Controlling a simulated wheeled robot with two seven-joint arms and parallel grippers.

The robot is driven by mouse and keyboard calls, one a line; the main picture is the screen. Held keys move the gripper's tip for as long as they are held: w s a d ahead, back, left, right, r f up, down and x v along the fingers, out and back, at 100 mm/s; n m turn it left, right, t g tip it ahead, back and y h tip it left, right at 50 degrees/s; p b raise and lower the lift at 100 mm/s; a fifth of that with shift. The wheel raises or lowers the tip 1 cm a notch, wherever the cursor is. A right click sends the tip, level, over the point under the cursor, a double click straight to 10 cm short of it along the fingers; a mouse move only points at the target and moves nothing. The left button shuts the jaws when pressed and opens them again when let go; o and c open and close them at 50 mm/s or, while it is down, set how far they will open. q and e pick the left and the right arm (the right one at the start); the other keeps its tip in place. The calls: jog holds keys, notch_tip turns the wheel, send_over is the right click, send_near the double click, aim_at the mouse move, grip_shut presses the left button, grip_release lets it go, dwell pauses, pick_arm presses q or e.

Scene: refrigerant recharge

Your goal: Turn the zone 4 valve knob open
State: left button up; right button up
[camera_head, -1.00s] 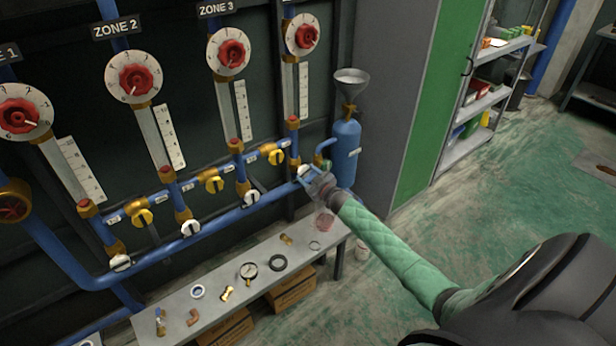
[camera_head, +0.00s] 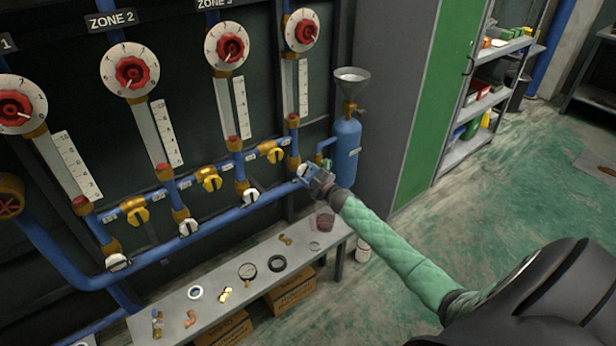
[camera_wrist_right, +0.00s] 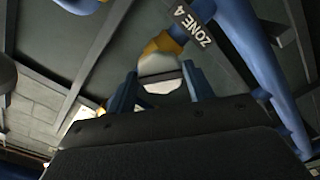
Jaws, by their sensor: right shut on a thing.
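The zone 4 valve knob (camera_wrist_right: 160,72) is white and sits below an orange-gold fitting, beside the ZONE 4 label (camera_wrist_right: 193,27) in the right wrist view. My right gripper (camera_wrist_right: 160,88) has its two blue fingers on either side of this knob and is shut on it. In the head view my right gripper (camera_head: 309,172) is at the right end of the lower blue pipe, and it largely covers the knob. My left gripper is not in view.
Other white knobs (camera_head: 250,195) and yellow knobs (camera_head: 212,183) line the pipes to the left. A blue cylinder (camera_head: 346,150) with a funnel stands close behind my right gripper. A bench (camera_head: 215,309) with loose fittings is below. Floor at right is open.

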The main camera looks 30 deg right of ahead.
jog(key=shift+r+n+b, duration=0.25)
jog(key=shift+n+b, duration=0.1)
jog(key=shift+n, duration=0.95)
jog(key=shift+f+n+b, duration=0.1)
jog(key=shift+n+b, duration=0.4)
jog(key=shift+n, duration=0.2)
jog(key=shift+d+n+b, duration=0.1)
jog(key=shift+n+b, duration=0.3)
jog(key=shift+n, duration=0.6)
jog(key=o, duration=1)
jog(key=shift+c, duration=0.2)
